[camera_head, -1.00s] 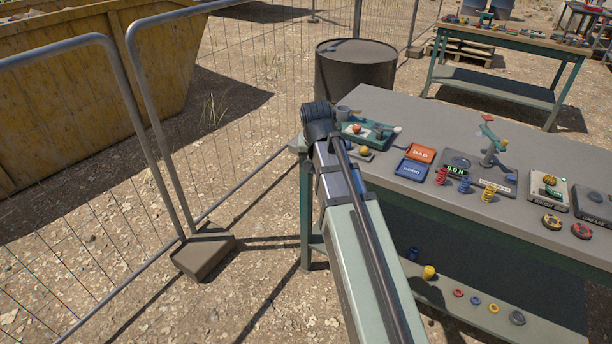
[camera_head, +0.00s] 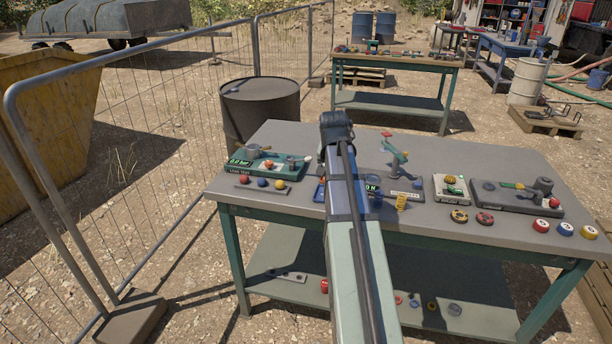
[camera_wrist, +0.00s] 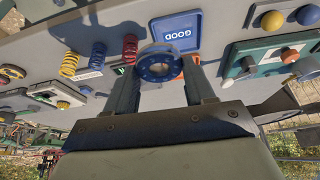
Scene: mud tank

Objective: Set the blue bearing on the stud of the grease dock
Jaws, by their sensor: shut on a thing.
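The blue bearing (camera_wrist: 160,78), a dark blue ring with an open centre, is between the fingertips of my gripper (camera_wrist: 162,64) in the wrist view. My gripper is shut on it, above the bench. In the head view my arm hides the fingers and the bearing. The grease dock (camera_head: 515,203) is a dark plate at the right of the bench, well to the right of my arm. A round dark piece (camera_head: 488,185) stands at its left end and a dark cylinder (camera_head: 543,187) at its right. I cannot clearly tell the stud.
A yellow bearing (camera_head: 459,216) and a red bearing (camera_head: 484,219) lie before the dock. Red, blue and yellow-rimmed pots stand at its right. In the wrist view, a blue GOOD tray (camera_wrist: 175,32) and springs lie below.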

